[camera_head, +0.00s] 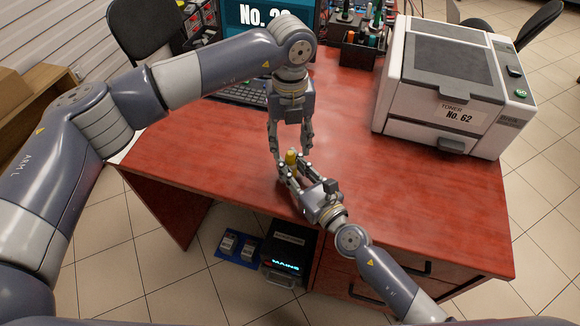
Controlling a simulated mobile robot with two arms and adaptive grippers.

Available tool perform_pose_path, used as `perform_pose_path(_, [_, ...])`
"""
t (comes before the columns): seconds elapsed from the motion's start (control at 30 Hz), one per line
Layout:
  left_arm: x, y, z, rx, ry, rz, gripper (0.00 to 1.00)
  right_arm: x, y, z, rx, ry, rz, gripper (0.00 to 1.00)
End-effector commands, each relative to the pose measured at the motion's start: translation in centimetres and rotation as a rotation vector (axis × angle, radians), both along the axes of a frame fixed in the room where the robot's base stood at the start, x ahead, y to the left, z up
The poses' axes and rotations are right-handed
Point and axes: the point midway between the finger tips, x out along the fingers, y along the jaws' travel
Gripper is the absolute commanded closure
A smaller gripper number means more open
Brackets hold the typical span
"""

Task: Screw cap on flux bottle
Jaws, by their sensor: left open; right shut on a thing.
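My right gripper (290,168) comes from the lower right and is shut around the bottle below this yellow part. My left gripper (290,148) points down from above, its open fingers on either side of the yellow top. Whether the fingers touch it is too small to tell. The bottle's lower body is hidden by the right gripper. I cannot tell whether the yellow part is a separate cap.
The red wooden desk (400,200) is clear to the right of the grippers. A toner printer (440,85) stands at the back right. A keyboard (245,93), a monitor (250,14) and a dark organizer (358,50) stand at the back.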

Motion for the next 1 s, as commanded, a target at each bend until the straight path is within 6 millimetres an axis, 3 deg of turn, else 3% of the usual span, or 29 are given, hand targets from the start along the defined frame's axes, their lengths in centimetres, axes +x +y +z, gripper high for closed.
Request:
perform_pose_path(0.2, [0.0, 0.0, -2.3, 0.000, 0.000, 0.001, 0.56, 0.0, 0.0, 0.0, 0.000, 0.000, 0.000, 1.00])
perform_pose_path(0.57, [0.0, 0.0, -2.8, 0.000, -0.001, 0.000, 0.56, 0.0, 0.0, 0.0, 0.000, 0.000, 0.000, 1.00])
perform_pose_path(0.6, [0.0, 0.0, -2.8, 0.000, -0.001, 0.000, 0.59, 0.0, 0.0, 0.0, 0.000, 0.000, 0.000, 1.00])
perform_pose_path(0.8, [0.0, 0.0, -2.8, 0.000, -0.001, 0.000, 1.00, 0.0, 0.0, 0.0, 0.000, 0.000, 0.000, 1.00])
perform_pose_path(1.0, [0.0, 0.0, -2.8, 0.000, -0.001, -0.001, 1.00, 0.0, 0.0, 0.0, 0.000, 0.000, 0.000, 1.00])
